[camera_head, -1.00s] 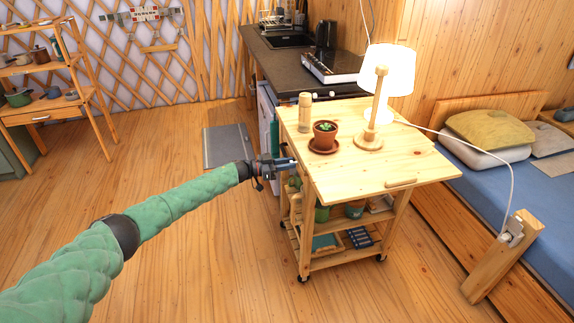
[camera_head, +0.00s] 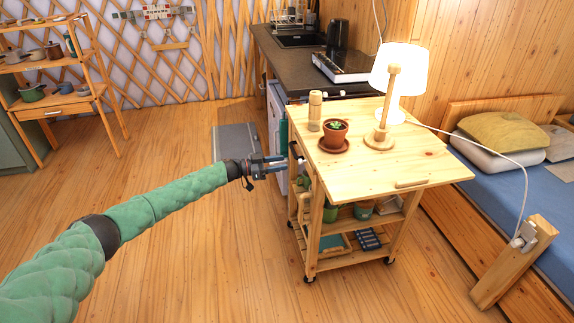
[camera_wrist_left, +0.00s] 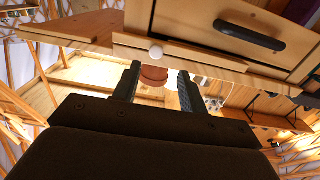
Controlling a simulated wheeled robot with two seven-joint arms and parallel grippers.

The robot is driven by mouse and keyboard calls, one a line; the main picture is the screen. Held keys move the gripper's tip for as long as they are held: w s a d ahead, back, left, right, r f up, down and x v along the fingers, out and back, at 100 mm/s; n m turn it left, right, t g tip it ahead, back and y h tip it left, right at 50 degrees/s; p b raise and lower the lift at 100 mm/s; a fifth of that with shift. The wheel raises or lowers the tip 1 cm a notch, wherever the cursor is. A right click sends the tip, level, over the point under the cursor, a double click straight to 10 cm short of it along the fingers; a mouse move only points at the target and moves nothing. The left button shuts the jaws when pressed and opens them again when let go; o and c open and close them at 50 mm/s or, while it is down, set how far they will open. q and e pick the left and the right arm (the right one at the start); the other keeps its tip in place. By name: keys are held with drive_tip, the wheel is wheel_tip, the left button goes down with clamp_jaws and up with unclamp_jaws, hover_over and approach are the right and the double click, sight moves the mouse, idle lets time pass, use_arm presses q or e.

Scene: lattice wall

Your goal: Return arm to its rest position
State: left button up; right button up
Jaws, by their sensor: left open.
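My left arm in its green sleeve (camera_head: 145,208) reaches in from the lower left. Its gripper (camera_head: 284,159) is open and empty, just left of the wooden cart (camera_head: 350,182), slightly below the top's left edge. I cannot tell whether it touches the cart. In the left wrist view the two dark fingers (camera_wrist_left: 157,86) stand apart. A reddish-brown round object (camera_wrist_left: 154,75) and a white knob (camera_wrist_left: 155,53) show beyond and between them. My right gripper is not in view.
A bed (camera_head: 520,165) stands right, a counter (camera_head: 285,48) behind, a shelf unit (camera_head: 50,112) far left. Open floor (camera_head: 165,150) lies left of the cart.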

use_arm(q)
drive_tip(key=shift+s+a, duration=0.15)
drive_tip(key=shift+a, duration=0.35)
